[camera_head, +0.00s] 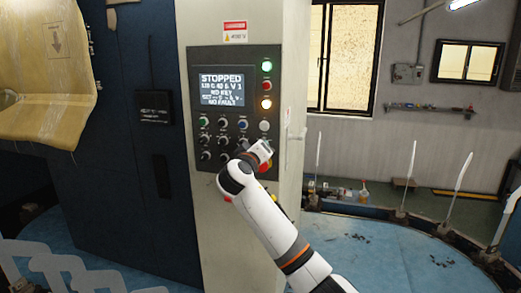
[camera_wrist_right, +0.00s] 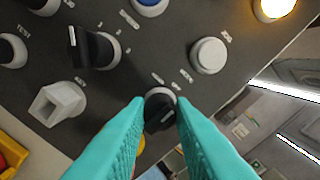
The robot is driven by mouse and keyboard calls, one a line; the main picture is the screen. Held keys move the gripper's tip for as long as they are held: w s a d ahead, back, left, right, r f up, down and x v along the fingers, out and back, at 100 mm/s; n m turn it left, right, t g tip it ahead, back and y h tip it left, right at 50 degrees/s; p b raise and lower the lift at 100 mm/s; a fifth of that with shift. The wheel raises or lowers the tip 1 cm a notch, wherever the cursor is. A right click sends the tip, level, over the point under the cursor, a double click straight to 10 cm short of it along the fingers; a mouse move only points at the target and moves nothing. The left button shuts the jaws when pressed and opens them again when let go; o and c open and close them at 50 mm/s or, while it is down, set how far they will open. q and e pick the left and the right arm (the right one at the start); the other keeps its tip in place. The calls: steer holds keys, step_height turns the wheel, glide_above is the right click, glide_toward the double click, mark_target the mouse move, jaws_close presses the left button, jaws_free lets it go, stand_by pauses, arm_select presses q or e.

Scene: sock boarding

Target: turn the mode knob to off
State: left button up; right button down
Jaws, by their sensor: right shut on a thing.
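The dark control panel (camera_head: 237,84) is on a pale cabinet, with rows of knobs below its screen (camera_head: 222,90). In the right wrist view my right gripper (camera_wrist_right: 160,102) has its teal fingers on both sides of a black knob (camera_wrist_right: 158,116) with a pale ring. It is shut on this knob, near the panel's edge. The knob's label is not readable, so I cannot tell its setting. In the head view my right gripper (camera_head: 267,146) is at the panel's lower right and hides the knob. My left gripper is not in view.
A white button (camera_wrist_right: 208,55), another black knob (camera_wrist_right: 92,49) and a pale square-topped knob (camera_wrist_right: 58,104) surround the gripped knob. A red and yellow button (camera_head: 265,166) is just below my gripper. The amber lamp (camera_head: 266,103) glows; the screen reads STOPPED.

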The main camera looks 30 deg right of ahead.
stand_by(0.5)
steer(key=c, duration=1.3)
jaws_free()
steer(key=shift+a, duration=0.15)
steer(key=shift+o, duration=0.2)
steer(key=b+v, duration=0.6)
steer(key=v, duration=0.6)
steer(key=shift+b, duration=0.3)
